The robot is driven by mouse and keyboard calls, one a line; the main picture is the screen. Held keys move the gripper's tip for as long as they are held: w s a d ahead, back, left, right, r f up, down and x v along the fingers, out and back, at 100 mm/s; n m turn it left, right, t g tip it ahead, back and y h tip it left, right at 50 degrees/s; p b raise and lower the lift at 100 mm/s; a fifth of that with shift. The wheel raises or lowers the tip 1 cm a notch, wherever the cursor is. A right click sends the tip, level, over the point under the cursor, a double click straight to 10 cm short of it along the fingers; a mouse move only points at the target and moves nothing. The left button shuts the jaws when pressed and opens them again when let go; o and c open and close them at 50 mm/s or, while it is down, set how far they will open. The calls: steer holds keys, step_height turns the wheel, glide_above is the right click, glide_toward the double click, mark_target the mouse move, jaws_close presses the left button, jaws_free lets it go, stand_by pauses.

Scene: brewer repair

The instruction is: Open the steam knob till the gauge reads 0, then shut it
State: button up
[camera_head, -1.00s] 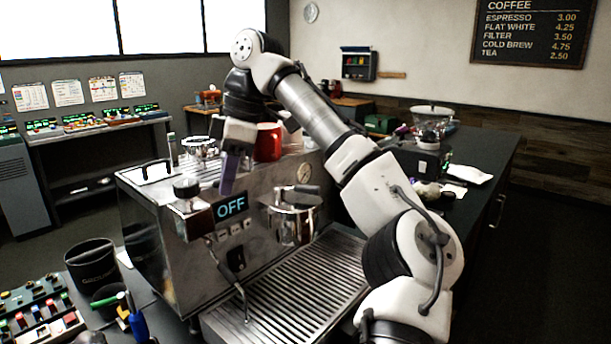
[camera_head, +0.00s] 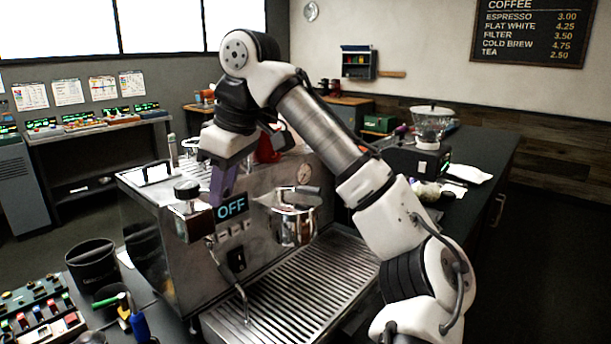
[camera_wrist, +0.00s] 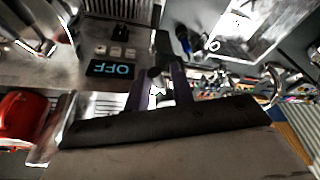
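The espresso machine (camera_head: 150,215) stands on the counter with its display reading OFF. A black knob (camera_head: 187,189), apparently the steam knob, sits at its front left corner above a metal block. The round gauge (camera_head: 304,173) is on the machine's front; its needle is too small to read. My gripper (camera_head: 219,200) points down just right of the knob, in front of the machine, apart from it as far as I can tell. In the wrist view its two purple fingers (camera_wrist: 163,75) stand apart, with a small dark part showing between their tips, not clearly gripped.
A steam wand hangs below the display. A red object (camera_head: 268,150) is behind my wrist. A black bin (camera_head: 92,268) and a button panel (camera_head: 40,312) are at left.

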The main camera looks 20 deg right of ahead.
steer(key=m, duration=0.1)
steer(key=s+a+m, duration=0.1)
steer(key=m, duration=0.1)
steer(key=s+a+m+t+h, duration=0.1)
steer(key=m, duration=0.1)
steer(key=shift+s+a, duration=0.15)
steer(key=shift+s, duration=0.1)
steer(key=shift+o, duration=0.5)
steer(key=o, duration=0.3)
steer(key=shift+r, duration=0.1)
step_height(320, 180, up, 7)
stand_by(0.4)
